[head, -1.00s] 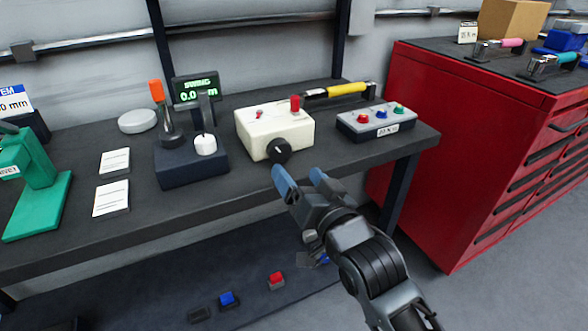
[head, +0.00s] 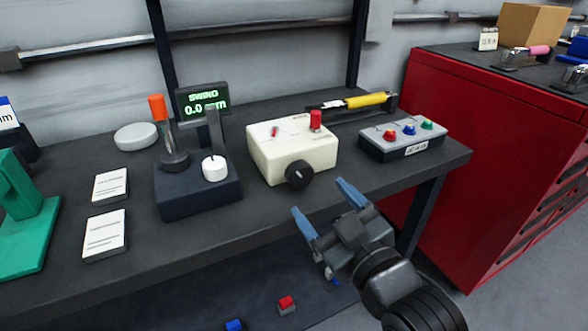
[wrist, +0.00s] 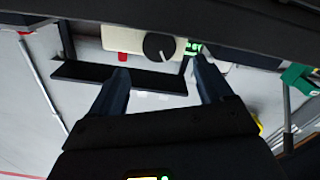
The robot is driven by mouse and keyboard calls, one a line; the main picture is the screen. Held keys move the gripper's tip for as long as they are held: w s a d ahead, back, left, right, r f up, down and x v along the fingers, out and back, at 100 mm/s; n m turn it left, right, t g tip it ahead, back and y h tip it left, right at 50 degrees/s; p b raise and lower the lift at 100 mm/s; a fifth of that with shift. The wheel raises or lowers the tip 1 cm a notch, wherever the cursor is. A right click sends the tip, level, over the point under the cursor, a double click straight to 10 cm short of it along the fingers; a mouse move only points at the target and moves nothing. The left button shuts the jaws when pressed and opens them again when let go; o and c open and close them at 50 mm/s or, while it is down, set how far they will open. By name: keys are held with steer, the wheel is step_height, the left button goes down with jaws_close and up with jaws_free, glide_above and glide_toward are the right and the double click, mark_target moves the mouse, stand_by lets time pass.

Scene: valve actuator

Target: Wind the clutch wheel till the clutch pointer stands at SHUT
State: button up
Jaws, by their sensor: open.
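A cream box (head: 292,148) stands on the dark bench with a black round wheel (head: 299,174) with a white mark on its front face. On its top are a small red pointer (head: 275,132) and a red upright knob (head: 315,120); the scale lettering is too small to read. My gripper (head: 324,203) is open and empty, in front of the bench edge, below and right of the wheel, apart from it. In the wrist view the wheel (wrist: 159,47) shows between and beyond the two fingers (wrist: 162,70), with the cream box behind it.
Left of the box is a dark unit (head: 197,192) with an orange-topped lever, a white knob and a display. Right are a button box (head: 415,140) and a yellow-handled tool (head: 366,100). A red cabinet (head: 440,170) stands right. The bench front strip is clear.

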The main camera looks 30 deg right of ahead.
mark_target(303, 177)
steer(key=shift+w, duration=3.9)
steer(key=shift+c, duration=0.5)
steer(key=c, duration=0.9)
steer(key=shift+c, duration=0.2)
steer(key=shift+p, duration=0.35)
steer(key=shift+d+m+p, duration=0.1)
steer(key=shift+m+p, duration=0.8)
steer(key=shift+m, duration=2)
